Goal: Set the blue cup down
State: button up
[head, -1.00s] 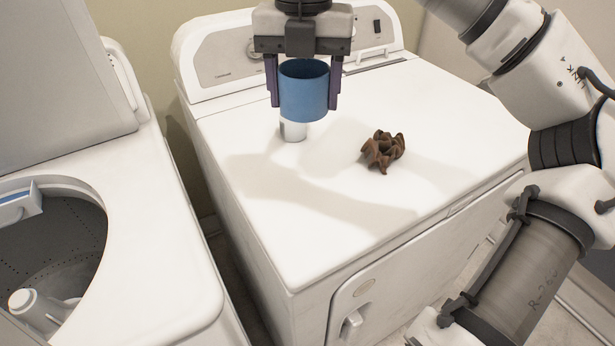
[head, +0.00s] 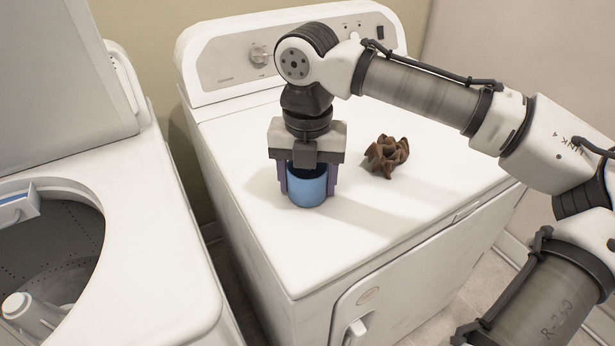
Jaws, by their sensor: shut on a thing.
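The blue cup (head: 308,192) is upright between the two fingers of my gripper (head: 308,184), which is shut on its sides and points straight down. The cup's upper rim is partly hidden by the gripper body.
The control panel (head: 235,65) rises at the back. An open washer (head: 165,250) stands at the left across a gap. The front of the dryer top is clear.

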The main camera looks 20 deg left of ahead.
jog(key=o, duration=0.9)
jog(key=shift+f, duration=0.15)
jog(key=shift+o, duration=0.2)
notch_tip(320, 180, up, 12)
jog(key=shift+r+p, duration=0.25)
jog(key=shift+p, duration=0.15)
